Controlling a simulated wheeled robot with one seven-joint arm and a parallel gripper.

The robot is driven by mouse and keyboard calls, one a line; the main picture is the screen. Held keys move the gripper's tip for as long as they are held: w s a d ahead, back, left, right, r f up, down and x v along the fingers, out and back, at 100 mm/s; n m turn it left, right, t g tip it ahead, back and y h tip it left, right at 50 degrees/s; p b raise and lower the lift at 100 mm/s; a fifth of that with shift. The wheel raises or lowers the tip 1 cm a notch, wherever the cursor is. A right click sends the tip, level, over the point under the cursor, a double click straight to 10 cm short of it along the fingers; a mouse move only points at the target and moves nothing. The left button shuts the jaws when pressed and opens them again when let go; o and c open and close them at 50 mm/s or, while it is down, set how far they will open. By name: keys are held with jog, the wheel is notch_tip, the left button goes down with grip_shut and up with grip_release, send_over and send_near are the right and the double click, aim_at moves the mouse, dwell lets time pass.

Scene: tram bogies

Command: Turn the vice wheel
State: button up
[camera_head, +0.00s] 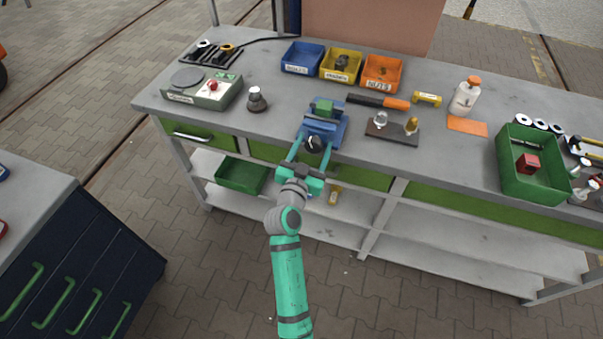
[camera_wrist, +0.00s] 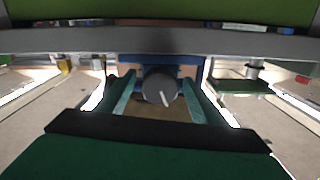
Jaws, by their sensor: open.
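The blue vice (camera_head: 325,122) stands at the front edge of the grey workbench, with a green block (camera_head: 324,107) at its top. Its dark round wheel (camera_head: 314,144) faces me at the bench edge, and a pale mark shows on it. My gripper (camera_head: 311,147) is open, with its two teal fingers reaching toward the vice on either side of the wheel. In the wrist view the wheel (camera_wrist: 160,86) sits between the open fingers (camera_wrist: 160,95), with a visible gap at least on the left. Whether a finger touches the wheel on the right is unclear.
Blue (camera_head: 302,57), yellow (camera_head: 341,65) and orange (camera_head: 382,73) bins stand behind the vice. A holder with two bulb-like parts (camera_head: 392,130) lies to its right, and a dark knobbed part (camera_head: 257,99) to its left. A green drawer and shelves are below the bench.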

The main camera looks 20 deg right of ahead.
jog(key=shift+n, duration=0.9)
jog(key=v, duration=1.1)
jog(key=shift+w+r, duration=0.1)
jog(key=shift+n, duration=0.3)
